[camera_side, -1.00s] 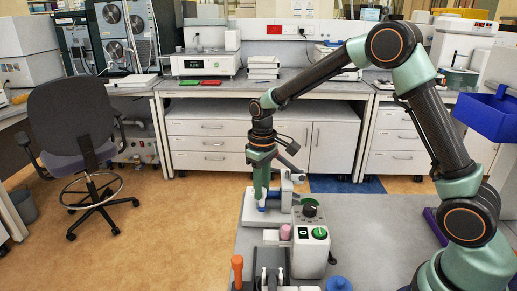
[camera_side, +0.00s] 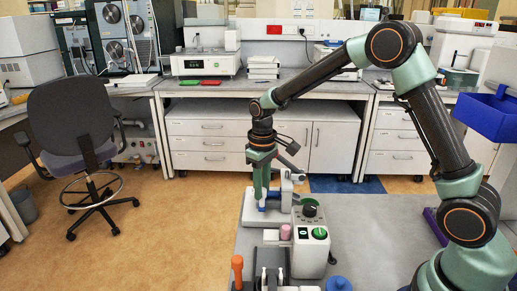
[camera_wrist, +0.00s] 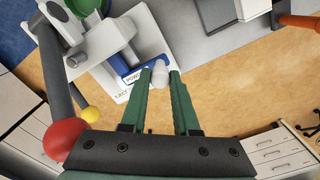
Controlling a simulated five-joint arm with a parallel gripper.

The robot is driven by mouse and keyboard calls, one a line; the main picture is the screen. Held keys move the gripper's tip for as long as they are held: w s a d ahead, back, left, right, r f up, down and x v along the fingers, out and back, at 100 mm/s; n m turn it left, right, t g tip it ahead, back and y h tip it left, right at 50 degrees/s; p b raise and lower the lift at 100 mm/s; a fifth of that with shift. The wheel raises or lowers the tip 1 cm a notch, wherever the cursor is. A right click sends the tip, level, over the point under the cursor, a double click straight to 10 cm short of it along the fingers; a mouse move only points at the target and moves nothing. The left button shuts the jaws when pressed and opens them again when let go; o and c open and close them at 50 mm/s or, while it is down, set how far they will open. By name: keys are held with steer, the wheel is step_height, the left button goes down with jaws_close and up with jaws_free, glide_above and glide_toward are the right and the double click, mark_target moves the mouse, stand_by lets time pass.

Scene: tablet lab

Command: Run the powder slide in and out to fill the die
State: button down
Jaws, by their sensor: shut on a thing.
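The powder slide (camera_wrist: 127,67) is a blue bar with a white label, set in the pale tablet press (camera_wrist: 100,40). A white rounded knob (camera_wrist: 159,71) is at its outer end. My gripper (camera_wrist: 160,72) has its two green fingers on either side of that knob and is shut on it. In the side view my gripper (camera_side: 260,203) points down at the left part of the press, with a bit of the blue slide (camera_side: 273,195) beside it. The die and any powder cannot be made out.
A control box (camera_side: 311,240) with a dial and green buttons stands in front of the press. An orange handle (camera_side: 237,265) and a blue round knob (camera_side: 338,284) are nearer. The bench's right is clear.

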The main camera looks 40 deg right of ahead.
steer(key=shift+w+a+r, duration=0.1)
steer(key=shift+w+a, duration=1.7)
steer(key=shift+w, duration=0.05)
steer(key=c, duration=0.7)
jaws_free()
steer(key=shift+o, duration=0.2)
steer(key=shift+s, duration=0.1)
step_height(320, 180, up, 12)
